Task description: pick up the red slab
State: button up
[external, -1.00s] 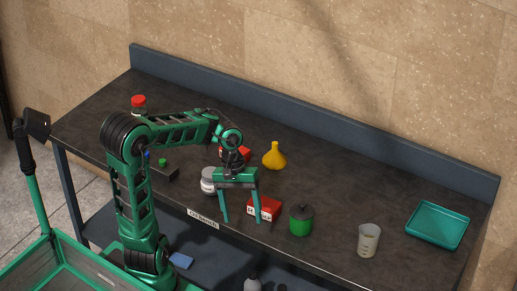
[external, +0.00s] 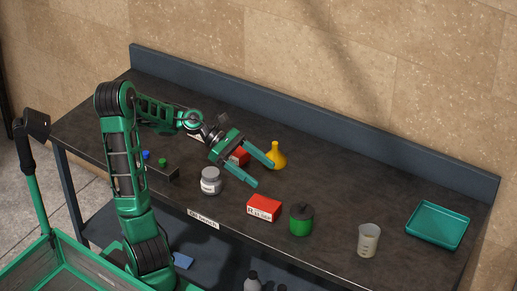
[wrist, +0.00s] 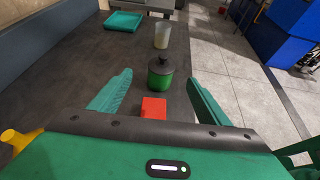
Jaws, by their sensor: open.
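Two red pieces lie on the dark bench; I cannot tell for certain which is the slab. A red block with a white label (external: 264,207) lies near the front edge and shows in the wrist view as a red block (wrist: 153,108). Another red piece (external: 240,157) lies farther back, partly hidden behind my gripper. My gripper (external: 264,175) is open and empty, tilted with its fingers pointing right, above the bench. In the wrist view, the labelled block appears between the fingers (wrist: 160,78) but is apart from them.
A green jar with a dark lid (external: 301,220) stands right of the labelled block. A yellow flask-like funnel (external: 275,156) stands behind the fingers. A grey jar (external: 211,181) is to the left. A beaker (external: 368,240) and teal tray (external: 437,225) are farther right, with bare bench between.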

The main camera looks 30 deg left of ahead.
aim_at(267, 203)
jog(key=f, duration=1.1)
jog(key=shift+w+a+f, duration=0.1)
jog(key=shift+a+f, duration=0.1)
jog(key=shift+f, duration=0.05)
jog(key=shift+x, duration=2.5)
jog(key=c, duration=1.4)
